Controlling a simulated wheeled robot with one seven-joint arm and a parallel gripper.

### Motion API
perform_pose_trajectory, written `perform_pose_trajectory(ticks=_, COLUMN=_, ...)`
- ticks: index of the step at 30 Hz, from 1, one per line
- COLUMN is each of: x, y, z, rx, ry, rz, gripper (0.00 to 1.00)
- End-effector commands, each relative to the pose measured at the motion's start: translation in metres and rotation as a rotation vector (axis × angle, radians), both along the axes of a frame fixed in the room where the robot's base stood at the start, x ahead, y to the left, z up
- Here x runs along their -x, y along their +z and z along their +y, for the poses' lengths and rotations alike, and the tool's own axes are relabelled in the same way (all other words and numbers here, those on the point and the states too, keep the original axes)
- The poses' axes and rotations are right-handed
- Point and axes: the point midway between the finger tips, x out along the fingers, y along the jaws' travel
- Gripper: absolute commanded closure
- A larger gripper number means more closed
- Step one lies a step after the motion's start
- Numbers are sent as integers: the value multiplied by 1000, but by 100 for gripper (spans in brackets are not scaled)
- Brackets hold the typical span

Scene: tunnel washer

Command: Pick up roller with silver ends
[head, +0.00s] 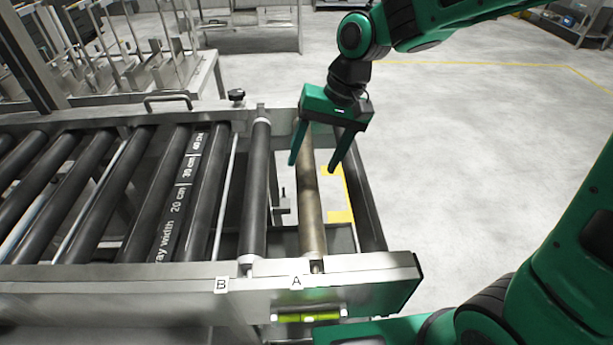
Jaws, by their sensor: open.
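A dark roller with light silver ends (256,190) lies in the conveyor frame in line with the label B. A brownish metal roller (312,215) lies to its right, in line with the label A. My gripper (313,166) points down over the far half of the brownish roller. Its green fingers are apart, one on each side of that roller in the picture, with nothing held. The dark roller is just left of the left finger. I cannot tell how high the fingertips are above the rollers.
The conveyor's near rail (190,285) carries labels A and B and a green level (308,317). A black roller (362,195) lies at the right end. More rollers fill the left. A black knob (236,95) stands on the far rail. Floor at right is clear.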

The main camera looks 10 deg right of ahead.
Motion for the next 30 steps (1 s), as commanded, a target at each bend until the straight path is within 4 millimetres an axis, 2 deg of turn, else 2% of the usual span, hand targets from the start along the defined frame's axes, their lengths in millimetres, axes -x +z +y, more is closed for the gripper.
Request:
perform_pose_trajectory(ticks=9, x=-2, y=-40, z=10, rx=2, ry=2, rz=4, gripper=40)
perform_pose_trajectory(ticks=13, x=-2, y=-47, z=12, rx=1, ry=1, rz=2, gripper=40)
perform_pose_trajectory(ticks=19, x=-2, y=-47, z=12, rx=1, ry=0, rz=1, gripper=40)
perform_pose_trajectory(ticks=20, x=-2, y=-47, z=12, rx=1, ry=0, rz=1, gripper=42)
perform_pose_trajectory(ticks=27, x=-2, y=-47, z=12, rx=1, ry=0, rz=1, gripper=99)
perform_pose_trajectory(ticks=30, x=-3, y=-46, z=12, rx=0, ry=1, rz=-1, gripper=100)
